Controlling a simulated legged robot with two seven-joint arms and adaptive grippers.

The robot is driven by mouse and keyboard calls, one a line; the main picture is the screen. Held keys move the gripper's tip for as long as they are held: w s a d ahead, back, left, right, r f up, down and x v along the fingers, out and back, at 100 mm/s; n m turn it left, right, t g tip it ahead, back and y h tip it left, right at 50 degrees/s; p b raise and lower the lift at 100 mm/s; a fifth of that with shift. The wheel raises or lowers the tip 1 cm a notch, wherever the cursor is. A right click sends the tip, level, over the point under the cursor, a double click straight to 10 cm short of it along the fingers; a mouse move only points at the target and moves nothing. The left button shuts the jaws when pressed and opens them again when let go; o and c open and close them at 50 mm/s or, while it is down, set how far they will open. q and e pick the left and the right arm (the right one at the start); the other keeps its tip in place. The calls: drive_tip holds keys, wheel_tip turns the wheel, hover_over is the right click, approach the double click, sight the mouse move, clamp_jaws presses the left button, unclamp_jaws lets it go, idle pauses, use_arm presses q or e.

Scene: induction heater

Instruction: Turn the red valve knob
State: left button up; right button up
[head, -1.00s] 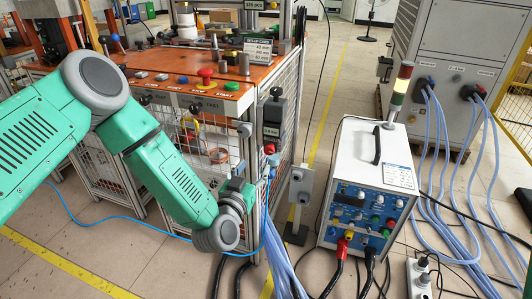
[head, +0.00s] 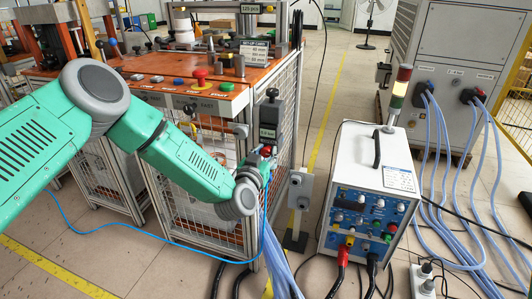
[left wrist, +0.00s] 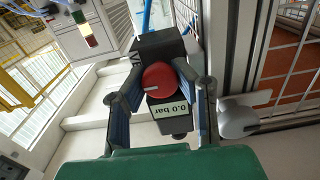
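The red valve knob (head: 266,150) is on a dark valve unit (head: 270,112) at the front right corner post of the workbench. In the left wrist view the round knob (left wrist: 160,77) has a pale mark, and a display (left wrist: 170,110) beside it reads 0.0 bar, upside down. My left gripper (head: 259,160) is at the knob, just in front of it. In the left wrist view its open fingers (left wrist: 160,73) stand on both sides of the knob, with the tips near its edges. I cannot tell whether they touch it. My right gripper is out of view.
The workbench (head: 150,93) with mesh sides is behind my left arm. A white heater unit (head: 370,185) stands to the right, with a grey box on a post (head: 300,188) between. Hoses and cables run over the floor. A metal lever (left wrist: 238,118) is close beside the gripper.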

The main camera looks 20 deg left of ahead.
use_arm(q)
drive_tip(key=shift+d, duration=0.15)
clamp_jaws()
